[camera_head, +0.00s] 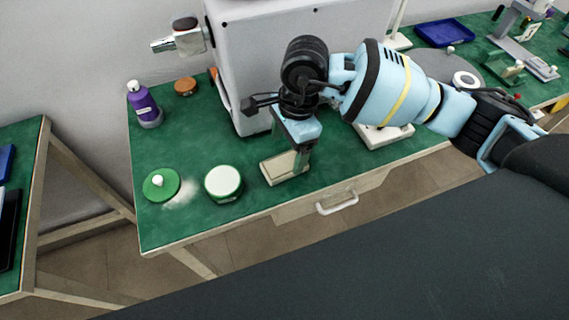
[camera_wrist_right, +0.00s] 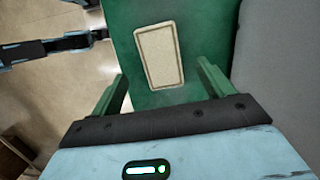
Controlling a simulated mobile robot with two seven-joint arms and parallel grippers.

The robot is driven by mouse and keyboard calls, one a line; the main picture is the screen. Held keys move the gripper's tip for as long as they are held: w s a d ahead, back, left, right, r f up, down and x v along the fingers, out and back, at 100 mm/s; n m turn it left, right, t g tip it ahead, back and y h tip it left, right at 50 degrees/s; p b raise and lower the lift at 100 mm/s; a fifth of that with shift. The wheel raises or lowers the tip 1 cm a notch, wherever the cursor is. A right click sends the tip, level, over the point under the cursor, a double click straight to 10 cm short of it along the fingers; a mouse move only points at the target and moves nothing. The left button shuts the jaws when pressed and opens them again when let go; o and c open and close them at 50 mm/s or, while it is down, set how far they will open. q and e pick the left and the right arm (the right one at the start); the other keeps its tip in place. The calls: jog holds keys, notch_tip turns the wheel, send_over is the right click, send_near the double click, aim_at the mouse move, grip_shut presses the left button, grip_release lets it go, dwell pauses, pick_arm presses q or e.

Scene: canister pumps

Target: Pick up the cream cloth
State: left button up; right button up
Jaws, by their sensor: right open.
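The cream cloth (camera_head: 274,171) lies flat on the green bench top near its front edge, a folded rectangle with a darker border line. It also shows whole in the right wrist view (camera_wrist_right: 160,55). My right gripper (camera_head: 299,152) is above the cloth, pointing down, and partly covers its right side in the head view. In the right wrist view its two green fingers (camera_wrist_right: 163,84) are spread wide with nothing between them; the cloth lies beyond the tips. The gap in height is hard to judge. My left gripper is not seen in the head view.
A white jar with a green rim (camera_head: 223,182) stands left of the cloth. Beyond it are a green knobbed lid (camera_head: 160,185), white powder (camera_head: 183,192) and a purple bottle (camera_head: 143,104). A large grey machine (camera_head: 262,45) stands behind. A drawer handle (camera_head: 337,204) juts out in front.

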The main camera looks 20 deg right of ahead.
aim_at(286, 163)
jog(key=shift+a+f, duration=0.15)
jog(key=shift+f, duration=2.55)
jog(key=c, duration=1.1)
jog(key=shift+o, duration=0.2)
jog(key=shift+r, duration=0.15)
jog(key=shift+w+r, duration=0.1)
jog(key=shift+r, duration=0.45)
notch_tip(286, 163, up, 2)
jog(key=shift+r, duration=0.2)
jog(key=s+a+r, duration=0.1)
jog(key=s+a, duration=0.2)
jog(key=s, duration=1.3)
jog(key=shift+r+b, duration=0.15)
jog(key=shift+b, duration=0.25)
